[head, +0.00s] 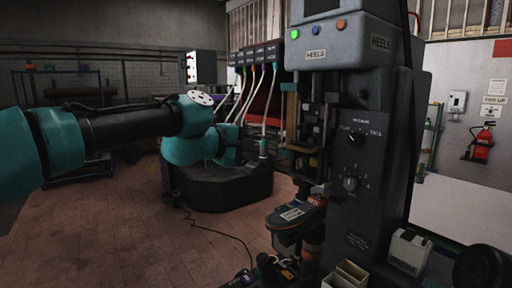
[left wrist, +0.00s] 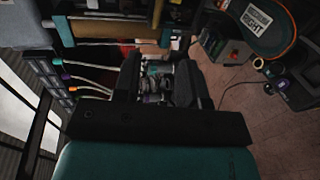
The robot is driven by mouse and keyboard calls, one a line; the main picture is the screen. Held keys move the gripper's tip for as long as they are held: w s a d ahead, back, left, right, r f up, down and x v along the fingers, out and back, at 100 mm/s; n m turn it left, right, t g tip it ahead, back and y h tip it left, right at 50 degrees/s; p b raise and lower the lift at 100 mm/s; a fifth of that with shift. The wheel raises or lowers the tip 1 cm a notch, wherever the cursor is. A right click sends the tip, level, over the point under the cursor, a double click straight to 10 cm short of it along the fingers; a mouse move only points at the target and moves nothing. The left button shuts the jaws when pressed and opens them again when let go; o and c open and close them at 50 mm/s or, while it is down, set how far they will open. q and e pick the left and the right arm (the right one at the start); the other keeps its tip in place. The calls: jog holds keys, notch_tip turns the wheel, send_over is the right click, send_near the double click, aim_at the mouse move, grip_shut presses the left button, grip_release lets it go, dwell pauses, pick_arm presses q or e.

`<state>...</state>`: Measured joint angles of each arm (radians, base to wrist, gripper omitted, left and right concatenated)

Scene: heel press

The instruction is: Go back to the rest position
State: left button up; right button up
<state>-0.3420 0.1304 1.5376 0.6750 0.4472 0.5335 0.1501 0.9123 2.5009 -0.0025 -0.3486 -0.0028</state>
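My left arm reaches in from the left in the head view, with teal joints and a black link. My left gripper (head: 250,148) is partly hidden behind the teal wrist, in front of the coloured hoses and left of the heel press (head: 355,150). In the left wrist view the left gripper (left wrist: 158,62) has its two dark fingers apart. Small metal parts show between and behind them; I see nothing clamped. My right gripper is not in view.
A pad labelled RIGHT (left wrist: 258,18) sits at the press; it also shows in the head view (head: 290,215). Hoses (head: 266,110) hang beside the press. A dark round base (head: 215,188) stands on the tiled floor. A pale tabletop (head: 460,215) is at right, with small boxes (head: 408,250) near it.

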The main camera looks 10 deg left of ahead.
pick_arm(q)
jog(key=w+a+f+m+g+y, duration=0.1)
jog(key=a+f+g+y, duration=0.15)
jog(key=f, duration=1.85)
jog(key=w+a+f+m+g+y, duration=0.1)
jog(key=a+f+g+y, duration=0.15)
jog(key=f, duration=1.75)
jog(key=s+a+f+m+g+y, duration=0.1)
jog(key=s+f, duration=0.4)
jog(key=f, duration=0.4)
jog(key=s+a+f+m+g+y, duration=0.1)
jog(key=s+a+f+m, duration=0.1)
jog(key=s+f, duration=0.45)
jog(key=s+f+m+g, duration=0.2)
jog(key=s+f+g, duration=0.1)
jog(key=s+f, duration=1.1)
jog(key=shift+s+a+m+g, duration=0.3)
jog(key=shift+s+m+g, duration=0.1)
jog(key=shift+s, duration=0.6)
